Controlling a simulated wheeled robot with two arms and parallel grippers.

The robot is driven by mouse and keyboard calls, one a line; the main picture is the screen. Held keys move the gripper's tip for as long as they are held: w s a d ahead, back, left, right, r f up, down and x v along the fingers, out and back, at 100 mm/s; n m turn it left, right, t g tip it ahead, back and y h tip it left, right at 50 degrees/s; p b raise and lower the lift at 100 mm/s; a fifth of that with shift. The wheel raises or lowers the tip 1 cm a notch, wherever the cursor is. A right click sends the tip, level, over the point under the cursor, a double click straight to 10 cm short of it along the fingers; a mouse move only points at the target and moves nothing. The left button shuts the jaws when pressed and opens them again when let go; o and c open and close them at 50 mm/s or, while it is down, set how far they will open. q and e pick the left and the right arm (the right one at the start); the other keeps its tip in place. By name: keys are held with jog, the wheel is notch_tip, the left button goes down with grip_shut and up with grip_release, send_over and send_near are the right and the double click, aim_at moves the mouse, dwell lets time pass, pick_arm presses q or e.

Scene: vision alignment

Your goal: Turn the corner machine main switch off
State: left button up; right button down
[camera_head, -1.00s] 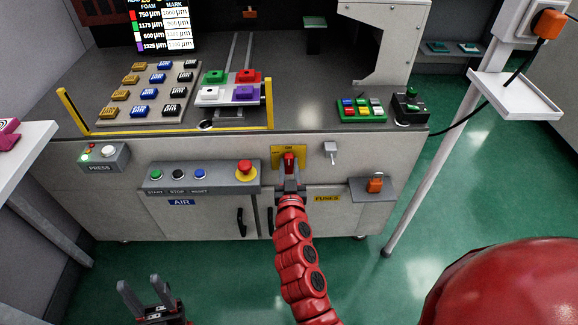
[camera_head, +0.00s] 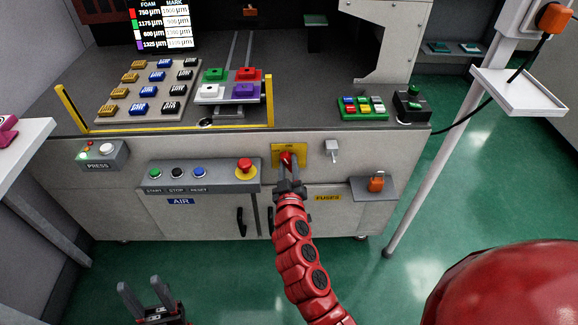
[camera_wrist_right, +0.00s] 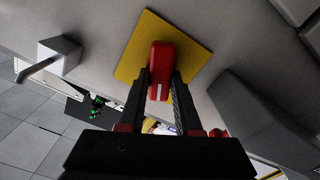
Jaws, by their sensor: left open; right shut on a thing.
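The main switch is a red handle (camera_head: 286,158) on a yellow plate (camera_head: 276,150) on the machine's front, above the fuses door. My right gripper (camera_head: 288,172) is shut on the red handle. In the right wrist view, the handle (camera_wrist_right: 160,70) sits between the two fingers of the right gripper (camera_wrist_right: 161,88), and the yellow plate (camera_wrist_right: 190,52) appears rotated relative to it. In the head view, the gripper hides part of the handle and plate. My left gripper (camera_head: 139,286) is open and empty, low at the left, apart from the machine.
Left of the switch is a button panel (camera_head: 215,173) with a red mushroom button. A white post (camera_head: 425,165) with a tray stands further right.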

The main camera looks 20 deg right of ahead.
jog(key=n, duration=0.3)
jog(key=shift+a, duration=0.2)
jog(key=n, duration=0.2)
jog(key=shift+f+n, duration=0.1)
jog(key=shift+n, duration=0.3)
jog(key=n+p, duration=0.1)
jog(key=n, duration=0.3)
jog(key=shift+a+f, duration=0.1)
jog(key=shift+f+n+p, duration=0.15)
jog(key=shift+n+p, duration=0.25)
jog(key=shift+n, duration=1.1)
jog(key=c, duration=0.6)
grip_release()
